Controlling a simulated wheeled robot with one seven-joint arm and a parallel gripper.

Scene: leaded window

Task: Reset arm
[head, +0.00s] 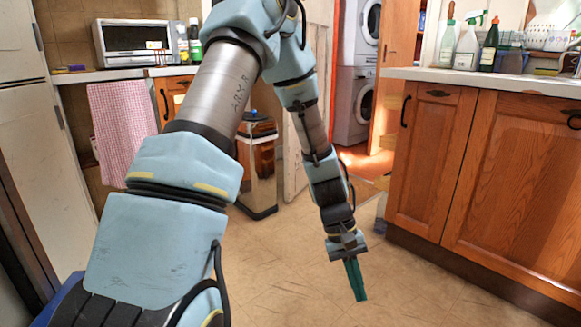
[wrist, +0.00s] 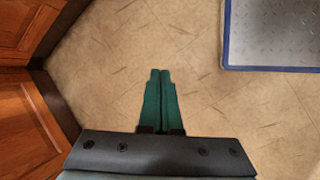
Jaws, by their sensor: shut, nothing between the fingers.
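My arm reaches up and over in the head view, and its end hangs down over the tiled floor. My gripper (head: 360,298) points downward with its green fingers together, left of the wooden cabinets. In the wrist view, my gripper (wrist: 160,74) shows its two green fingers side by side, touching along their length, with nothing between them. Below the fingertips is only bare floor.
Wooden cabinets (head: 470,165) with a pale counter (head: 490,83) stand at the right, bearing several bottles. A metal trash bin (head: 260,170) stands behind my arm. A checked pink towel (head: 122,130) hangs at the left. A blue-edged metal plate (wrist: 275,30) shows in the wrist view. The middle floor is clear.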

